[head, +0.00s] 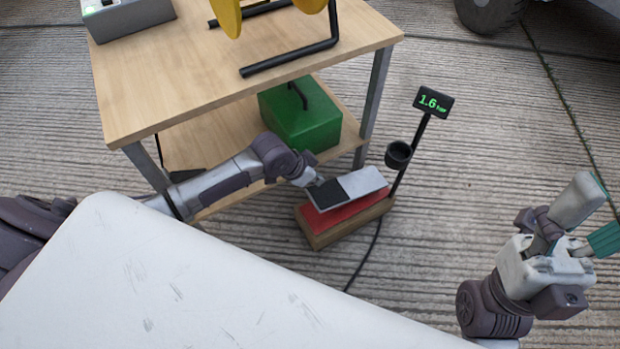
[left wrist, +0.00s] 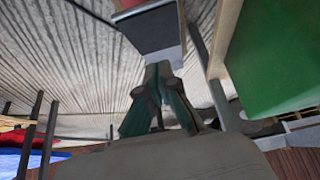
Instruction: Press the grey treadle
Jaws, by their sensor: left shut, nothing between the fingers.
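The grey treadle (head: 362,181) is a flat plate with a black pad (head: 327,194) at its left end. It sits above a red-topped wooden base (head: 345,222) on the ground, with red showing below its front edge. In the left wrist view the pad (left wrist: 152,34) and its grey edge are just beyond my fingers. My left gripper (head: 317,184) is shut and empty, at the pad's left end; I cannot tell if it touches. It also shows in the left wrist view (left wrist: 158,70). My right gripper (head: 597,212) is open and empty at the far right, away from the treadle.
A wooden two-level table (head: 240,60) stands behind my left arm, with a green box (head: 300,115) on its lower shelf. A post with a black cup (head: 398,154) and a display reading 1.6 (head: 433,102) stands beside the treadle. A black cable (head: 367,260) crosses the ground.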

